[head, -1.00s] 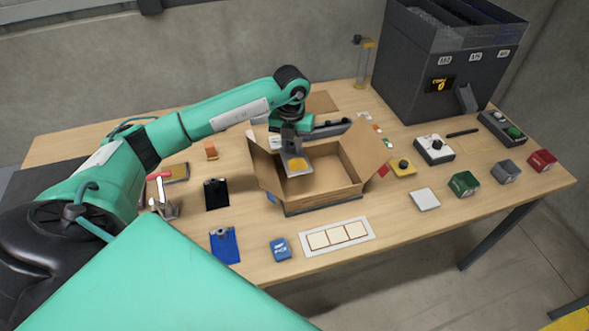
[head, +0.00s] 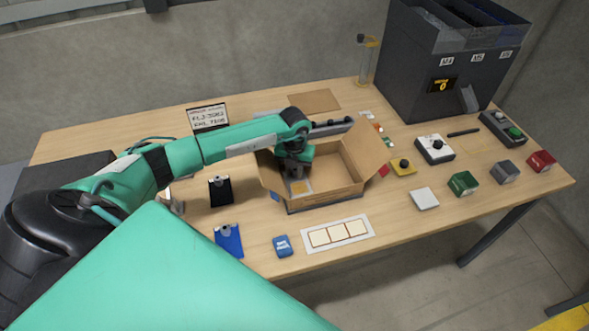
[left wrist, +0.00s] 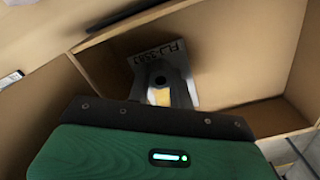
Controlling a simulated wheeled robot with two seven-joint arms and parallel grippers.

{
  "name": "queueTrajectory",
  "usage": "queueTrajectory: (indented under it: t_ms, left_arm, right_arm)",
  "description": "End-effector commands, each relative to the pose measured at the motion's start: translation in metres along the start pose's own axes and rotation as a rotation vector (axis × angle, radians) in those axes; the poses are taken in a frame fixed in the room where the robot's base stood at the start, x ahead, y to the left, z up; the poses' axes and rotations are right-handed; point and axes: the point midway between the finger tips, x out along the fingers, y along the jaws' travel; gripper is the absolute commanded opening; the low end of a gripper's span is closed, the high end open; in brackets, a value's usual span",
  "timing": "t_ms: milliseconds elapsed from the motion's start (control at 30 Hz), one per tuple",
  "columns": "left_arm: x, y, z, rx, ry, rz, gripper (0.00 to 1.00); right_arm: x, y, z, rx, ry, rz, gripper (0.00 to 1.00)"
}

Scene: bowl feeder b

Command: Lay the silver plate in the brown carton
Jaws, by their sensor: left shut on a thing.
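The brown carton (head: 345,189) stands open on the table, its flaps spread. The silver plate (head: 300,188) is inside it near the left end, with a yellow patch showing. My left gripper (head: 296,178) reaches down into the carton and is shut on the plate. In the left wrist view, the plate (left wrist: 146,72) is grey with dark lettering, and the gripper's fingers (left wrist: 172,94) cover part of it. The carton's walls (left wrist: 256,52) surround it there. I cannot tell whether the plate touches the carton's floor. My right gripper is not in view.
A white card strip (head: 337,233) and a blue box (head: 282,246) lie in front of the carton. A yellow button box (head: 402,167) is close to the right flap. A dark feeder (head: 440,75) stands back right.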

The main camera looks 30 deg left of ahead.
Motion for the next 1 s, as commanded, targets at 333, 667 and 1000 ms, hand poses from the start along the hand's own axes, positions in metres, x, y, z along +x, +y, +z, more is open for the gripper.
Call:
queueTrajectory:
  t_ms: [333, 667, 1000]
  left_arm:
    - [0.003, 0.0, 0.0, 0.0, 0.0, 0.001, 0.43]
    - [-0.004, 0.0, 0.001, 0.0, -0.002, 0.0, 0.43]
    - [-0.072, 0.0, 0.001, 0.001, -0.006, -0.001, 0.43]
  right_arm:
    - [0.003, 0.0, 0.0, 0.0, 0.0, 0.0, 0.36]
    - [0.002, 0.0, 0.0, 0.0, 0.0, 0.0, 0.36]
    - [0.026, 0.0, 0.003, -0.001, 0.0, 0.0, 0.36]
